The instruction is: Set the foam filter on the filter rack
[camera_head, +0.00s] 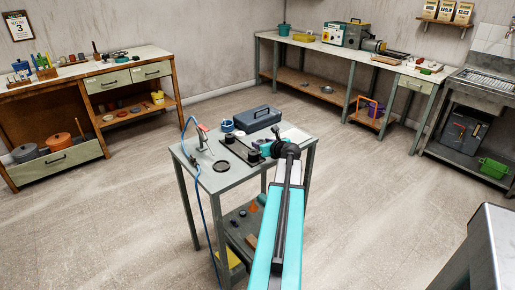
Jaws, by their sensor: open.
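My arm reaches from the bottom of the picture to the small grey-green table (190,172) in the middle of the room. My gripper (256,156) is small and dark at the arm's far end, over the right part of the tabletop. Its fingers are hard to make out, and I see nothing held in it. Small dark round pieces stand on a dark flat base around it. I cannot tell which thing is the foam filter or the filter rack; my arm hides part of the tabletop.
The table also carries a blue-grey toolbox (257,118), a blue ring-shaped item (227,126), a black disc (221,166) and a tool with a blue hose (202,138). Workbenches line the walls, with a sink (486,83) at right. The floor around the table is clear.

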